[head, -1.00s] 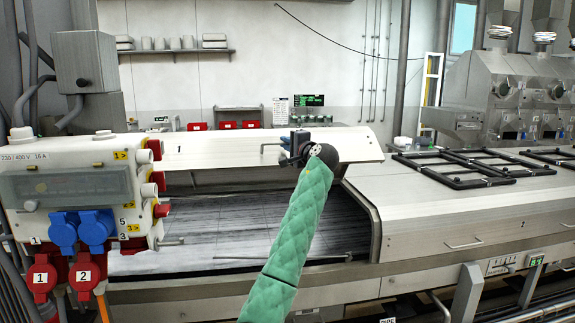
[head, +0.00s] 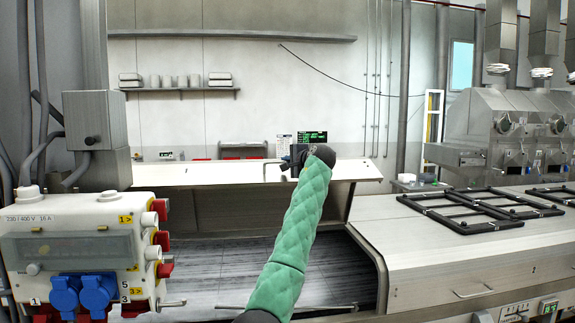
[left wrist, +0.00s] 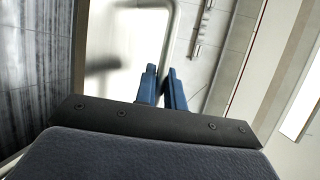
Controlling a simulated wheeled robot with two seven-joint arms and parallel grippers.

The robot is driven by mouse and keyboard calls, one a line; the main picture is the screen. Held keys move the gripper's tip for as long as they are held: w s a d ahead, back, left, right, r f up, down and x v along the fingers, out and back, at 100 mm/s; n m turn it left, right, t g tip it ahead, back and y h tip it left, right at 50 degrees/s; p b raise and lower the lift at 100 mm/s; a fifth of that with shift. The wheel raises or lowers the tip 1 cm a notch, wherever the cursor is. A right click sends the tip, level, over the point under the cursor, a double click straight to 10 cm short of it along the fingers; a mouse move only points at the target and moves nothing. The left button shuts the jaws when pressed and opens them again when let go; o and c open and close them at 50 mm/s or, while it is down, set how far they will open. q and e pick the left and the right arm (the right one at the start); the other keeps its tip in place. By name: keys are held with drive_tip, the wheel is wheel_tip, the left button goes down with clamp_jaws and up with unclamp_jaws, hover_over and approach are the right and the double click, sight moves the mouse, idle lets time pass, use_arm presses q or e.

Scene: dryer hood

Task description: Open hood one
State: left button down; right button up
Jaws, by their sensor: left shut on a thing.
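Hood one (head: 220,174) is a long pale metal cover on the left section of the dryer. It stands raised, with an open gap below it and the dark bed (head: 235,262) showing. My left gripper (head: 293,163) is at the hood's front face, on its bar handle (head: 268,169), with my green-sleeved arm reaching up to it. In the left wrist view the blue fingers (left wrist: 162,88) are closed around the metal handle bar (left wrist: 173,40). My arm hides part of the hood and the bed. My right gripper is not in view.
A power box (head: 85,245) with blue and red plugs stands at the left front, close to the hood's left end. The neighbouring closed hood (head: 440,235) lies to the right, with black frames (head: 480,203) on top. A wall shelf (head: 180,88) is behind.

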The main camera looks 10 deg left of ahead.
use_arm(q)
drive_tip(key=c, duration=1.5)
unclamp_jaws()
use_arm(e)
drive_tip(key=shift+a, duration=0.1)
use_arm(q)
drive_tip(key=shift+f, duration=0.1)
